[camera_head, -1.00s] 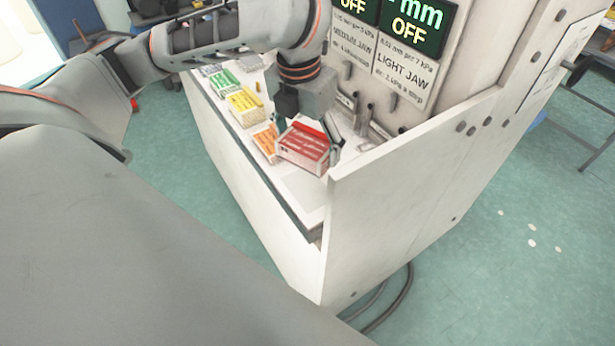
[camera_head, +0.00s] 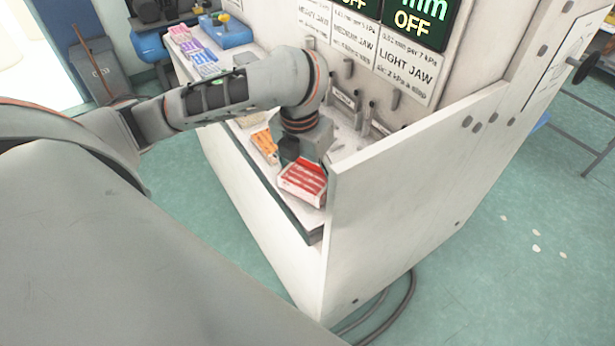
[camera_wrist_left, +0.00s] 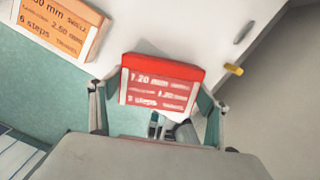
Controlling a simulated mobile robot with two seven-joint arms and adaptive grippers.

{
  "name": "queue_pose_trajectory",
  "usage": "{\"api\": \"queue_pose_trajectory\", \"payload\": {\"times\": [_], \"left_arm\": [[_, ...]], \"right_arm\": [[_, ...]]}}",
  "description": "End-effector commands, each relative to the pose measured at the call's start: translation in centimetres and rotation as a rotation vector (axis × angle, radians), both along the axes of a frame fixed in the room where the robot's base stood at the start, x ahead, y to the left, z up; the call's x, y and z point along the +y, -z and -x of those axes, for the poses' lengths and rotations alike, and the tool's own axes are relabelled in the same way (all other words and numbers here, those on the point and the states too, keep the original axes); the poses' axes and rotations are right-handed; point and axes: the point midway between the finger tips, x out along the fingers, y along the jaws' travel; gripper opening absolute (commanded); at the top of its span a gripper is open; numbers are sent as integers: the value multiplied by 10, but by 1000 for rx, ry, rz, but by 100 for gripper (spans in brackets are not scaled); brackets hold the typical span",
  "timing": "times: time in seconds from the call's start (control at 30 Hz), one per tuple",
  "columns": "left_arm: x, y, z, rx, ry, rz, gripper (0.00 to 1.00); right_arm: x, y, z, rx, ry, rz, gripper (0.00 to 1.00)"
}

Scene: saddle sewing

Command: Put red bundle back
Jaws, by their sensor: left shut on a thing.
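My right gripper is not in view.
An orange bundle (camera_head: 265,145) lies on the shelf just left of the red one; it also shows in the left wrist view (camera_wrist_left: 62,22). Pink, purple and blue bundles lie farther along. The white side panel (camera_head: 400,190) stands close on the right. Levers line the back panel.

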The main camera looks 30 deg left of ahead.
Motion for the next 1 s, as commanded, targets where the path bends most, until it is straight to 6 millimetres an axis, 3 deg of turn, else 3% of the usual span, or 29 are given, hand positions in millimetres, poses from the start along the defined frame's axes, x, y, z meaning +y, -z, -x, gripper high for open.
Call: {"api": "queue_pose_trajectory", "payload": {"times": [0.23, 0.27, 0.3, 0.73, 1.0], "left_arm": [[0, 2, 0, 0, 0, 0, 44], [0, 2, 0, 0, 1, -1, 81], [0, 2, 0, 0, 1, 0, 91], [0, -1, 0, -1, 0, 1, 93], [1, -38, 3, -5, 1, -2, 93]], "right_arm": [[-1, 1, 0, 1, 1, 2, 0], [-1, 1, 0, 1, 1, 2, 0], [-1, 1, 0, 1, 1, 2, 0], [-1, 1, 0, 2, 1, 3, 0], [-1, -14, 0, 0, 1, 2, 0]]}}
